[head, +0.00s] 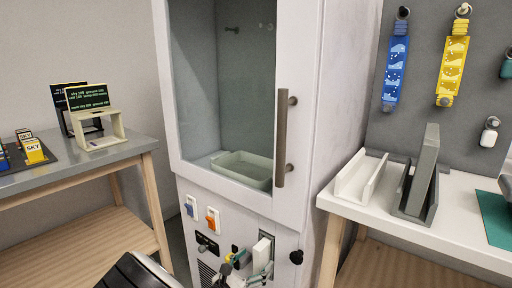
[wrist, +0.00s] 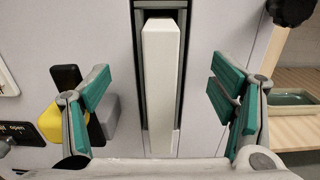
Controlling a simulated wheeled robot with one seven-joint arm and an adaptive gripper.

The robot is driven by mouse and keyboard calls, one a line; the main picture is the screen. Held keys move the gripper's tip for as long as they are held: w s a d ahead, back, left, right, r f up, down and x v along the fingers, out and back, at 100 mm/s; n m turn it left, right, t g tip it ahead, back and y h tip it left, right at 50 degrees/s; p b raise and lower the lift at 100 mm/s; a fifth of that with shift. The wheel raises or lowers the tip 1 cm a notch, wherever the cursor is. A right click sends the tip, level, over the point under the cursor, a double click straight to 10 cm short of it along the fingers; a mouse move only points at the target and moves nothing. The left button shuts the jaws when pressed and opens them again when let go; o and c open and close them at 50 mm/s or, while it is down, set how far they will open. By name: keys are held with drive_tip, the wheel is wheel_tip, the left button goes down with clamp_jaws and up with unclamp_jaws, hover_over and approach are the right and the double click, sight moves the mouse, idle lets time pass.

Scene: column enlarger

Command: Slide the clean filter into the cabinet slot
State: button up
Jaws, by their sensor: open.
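The clean filter, a pale white slab, (head: 262,252) stands upright in the cabinet slot (head: 272,238) on the lower front panel. In the wrist view the filter (wrist: 161,75) sits within the dark, green-edged slot frame (wrist: 140,60), its near face towards me. How deep it sits, I cannot tell. My gripper (wrist: 158,108) is open, with one green-padded finger on each side of the filter and a clear gap on both sides. In the head view my gripper (head: 247,268) is small and partly hidden, low in front of the panel.
A yellow-and-black knob (wrist: 62,115) is close to my left finger; a dark round knob (wrist: 290,10) is at upper right. The cabinet (head: 225,100) has a vertical handle (head: 283,140). A right shelf (head: 460,235) holds a white rack (head: 358,178) and a grey slab (head: 424,165) in a holder.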

drive_tip(key=shift+o, duration=0.6)
drive_tip(key=shift+s+a+f, duration=0.4)
drive_tip(key=shift+s+a, duration=0.25)
drive_tip(key=shift+a, duration=0.05)
drive_tip(key=shift+v, duration=1.3)
drive_tip(key=shift+s+a+r, duration=0.1)
drive_tip(key=shift+s+a, duration=0.15)
drive_tip(key=shift+s, duration=0.25)
